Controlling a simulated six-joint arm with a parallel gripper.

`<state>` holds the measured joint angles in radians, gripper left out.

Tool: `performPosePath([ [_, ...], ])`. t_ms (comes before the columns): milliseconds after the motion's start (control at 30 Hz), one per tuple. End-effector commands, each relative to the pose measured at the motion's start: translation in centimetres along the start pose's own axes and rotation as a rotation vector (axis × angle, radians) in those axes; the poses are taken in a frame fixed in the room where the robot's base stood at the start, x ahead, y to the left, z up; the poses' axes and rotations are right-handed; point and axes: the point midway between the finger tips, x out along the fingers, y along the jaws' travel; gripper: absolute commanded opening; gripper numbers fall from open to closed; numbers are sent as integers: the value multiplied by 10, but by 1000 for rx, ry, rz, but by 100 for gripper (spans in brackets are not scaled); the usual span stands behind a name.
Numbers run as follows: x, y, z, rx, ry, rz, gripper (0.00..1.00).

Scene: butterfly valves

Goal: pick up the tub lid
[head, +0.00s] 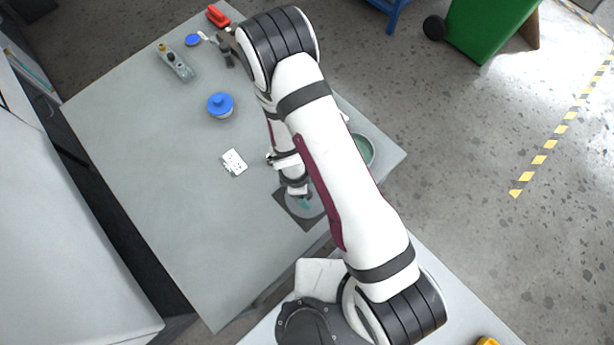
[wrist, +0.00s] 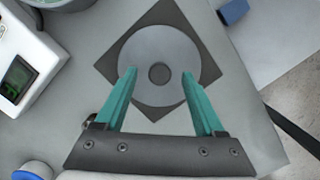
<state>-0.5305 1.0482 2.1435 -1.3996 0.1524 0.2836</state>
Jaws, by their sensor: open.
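The tub lid (wrist: 145,52) is a flat grey disc with a small round darker knob (wrist: 159,73) at its middle. It lies on a dark square mat (wrist: 184,17). In the head view the lid (head: 292,208) is partly hidden by my arm. My gripper (wrist: 158,74) is open and empty, with its teal fingertips on either side of the knob in the wrist view. The gripper (head: 304,203) also shows over the lid in the head view. I cannot tell how far the tips are above the lid. A green-grey tub (head: 365,150) stands beyond my arm, partly hidden.
A white device with a green screen (wrist: 18,76) stands left of the lid in the wrist view. A blue-lidded jar (head: 220,105), a white socket plate (head: 234,162) and a grey fitting (head: 175,63) are on the table (head: 150,140). The table's near left is clear.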

Motion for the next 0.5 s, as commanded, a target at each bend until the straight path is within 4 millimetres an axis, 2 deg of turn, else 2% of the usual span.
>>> performPosePath([
  [133, 9, 0, 0, 0, 0, -1, 71],
  [367, 10, 0, 0, 2, 1, 0, 71],
  [400, 10, 0, 0, 2, 1, 1, 69],
  [500, 10, 0, 0, 2, 1, 1, 51],
])
